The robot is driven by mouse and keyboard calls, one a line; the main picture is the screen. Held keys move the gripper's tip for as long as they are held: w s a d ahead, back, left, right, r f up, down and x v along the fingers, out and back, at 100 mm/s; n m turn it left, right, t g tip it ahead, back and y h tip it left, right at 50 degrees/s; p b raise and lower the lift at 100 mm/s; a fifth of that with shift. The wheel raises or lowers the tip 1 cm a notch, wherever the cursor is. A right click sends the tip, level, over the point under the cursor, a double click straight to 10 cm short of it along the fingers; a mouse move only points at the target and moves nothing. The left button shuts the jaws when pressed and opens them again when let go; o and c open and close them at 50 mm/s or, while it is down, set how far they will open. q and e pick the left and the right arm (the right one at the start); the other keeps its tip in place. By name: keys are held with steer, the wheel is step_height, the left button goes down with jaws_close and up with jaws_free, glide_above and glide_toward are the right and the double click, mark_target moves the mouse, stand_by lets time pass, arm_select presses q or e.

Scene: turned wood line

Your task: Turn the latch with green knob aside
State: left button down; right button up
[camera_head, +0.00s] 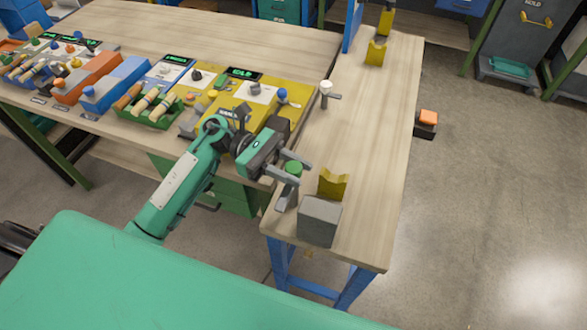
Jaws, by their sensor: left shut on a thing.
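The green knob (293,168) sits at the near left corner of the narrow wooden table (360,150), close to its left edge. A grey latch bar (285,197) shows just below the knob and slants down to the left. My left gripper (289,166) reaches in from the left, with one finger on each side of the knob, and is shut on it. The fingers hide part of the knob's sides and the latch's pivot. My right gripper is out of view.
A grey block (319,220) and a yellow V-shaped rest (332,184) stand just right of the latch. A white-topped post (325,94) stands farther back. The left bench holds yellow trays (263,105) and tools under my arm. The narrow table's middle is clear.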

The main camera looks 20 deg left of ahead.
arm_select(q)
steer(key=c, duration=1.1)
jaws_free()
steer(key=shift+o, duration=0.2)
steer(key=shift+w+a+f+b, duration=0.1)
steer(key=shift+a+b, duration=0.25)
steer(key=shift+a, duration=0.15)
steer(key=b+v, duration=0.4)
steer(key=v, duration=0.8)
steer(key=shift+a, duration=0.4)
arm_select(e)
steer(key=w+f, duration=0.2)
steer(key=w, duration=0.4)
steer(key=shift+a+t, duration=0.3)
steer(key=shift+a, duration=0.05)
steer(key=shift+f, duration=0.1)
